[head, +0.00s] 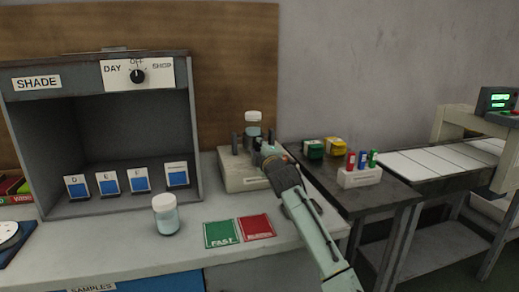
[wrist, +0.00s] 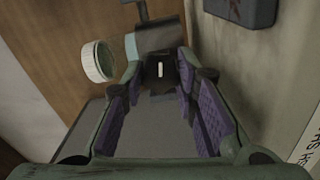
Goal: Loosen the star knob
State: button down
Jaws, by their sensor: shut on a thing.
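The star knob (wrist: 160,68) appears in the wrist view as a dark piece with a white mark, between the tips of my fingers. My gripper (wrist: 158,88) is shut on it, with the purple inner pads on both sides. In the head view my gripper (head: 268,158) reaches the right side of a beige shaker-like device (head: 236,176) and hides the knob. A jar with a white lid (head: 253,118) stands at the device, between dark posts. Its lid also shows at the left of the wrist view (wrist: 99,62). The knob's turn angle cannot be told.
A grey shade booth (head: 195,130) with several lettered cards stands left of the device. Another jar (head: 166,215) stands on the bench in front, near green (head: 220,234) and red (head: 257,227) cards. A dark side table (head: 378,195) holds coloured blocks and a small bottle rack.

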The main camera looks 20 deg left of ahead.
jog(key=n+p, duration=0.1)
jog(key=n, duration=0.3)
jog(key=shift+r+n, duration=0.15)
jog(key=shift+n, duration=0.15)
jog(key=n+p, duration=0.2)
jog(key=n, duration=0.2)
jog(key=shift+n+p, duration=0.3)
jog(key=n+p, duration=0.2)
jog(key=n, duration=0.3)
jog(key=shift+p, duration=0.35)
jog(key=shift+n+p, duration=0.75)
jog(key=shift+n, duration=1.25)
jog(key=c, duration=1.3)
grip_release()
